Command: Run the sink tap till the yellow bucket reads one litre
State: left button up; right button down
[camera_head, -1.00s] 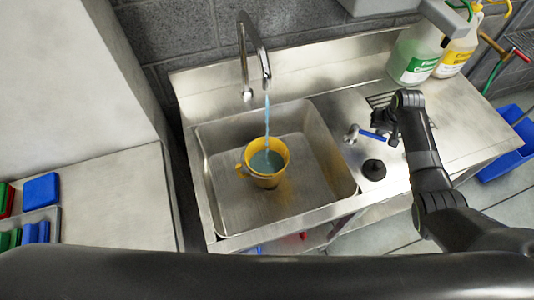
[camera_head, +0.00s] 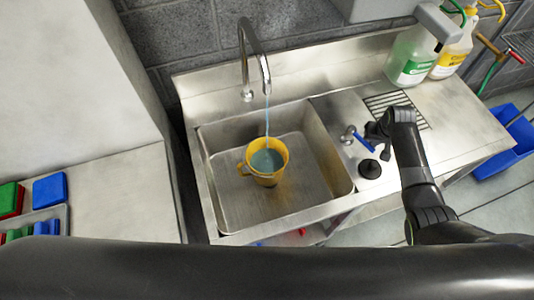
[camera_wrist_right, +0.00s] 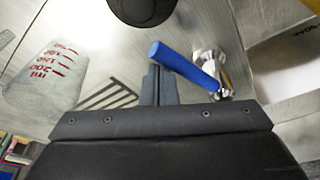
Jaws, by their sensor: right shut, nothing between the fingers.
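The yellow bucket (camera_head: 266,172) stands upright in the sink basin (camera_head: 228,200) with bluish water in it. No volume reading is legible on it. A thin stream falls into it from the curved tap spout (camera_head: 250,50). The blue tap lever (camera_head: 364,142) is on the counter right of the basin. It also shows in the right wrist view (camera_wrist_right: 185,64), angled across the fingertips. My right gripper (camera_head: 378,132) is shut and empty beside the lever. In the wrist view its fingers (camera_wrist_right: 158,86) are close to the lever; contact is unclear. My left gripper is out of view.
A black round knob (camera_head: 370,169) sits just below the lever. A drain grille (camera_head: 395,103) and two bottles (camera_head: 412,58) are farther right. A clear container with red ml marks (camera_wrist_right: 45,75) shows in the wrist view. A blue bin (camera_head: 497,150) stands right of the counter.

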jog(key=shift+s+a+f, duration=0.15)
jog(key=shift+s+a, duration=0.25)
jog(key=shift+a, duration=0.15)
jog(key=shift+s+a, duration=0.2)
jog(key=shift+s, duration=0.1)
jog(key=shift+a, duration=0.15)
notch_tip(320, 180, up, 7)
jog(key=shift+r, duration=0.1)
dwell(0.8)
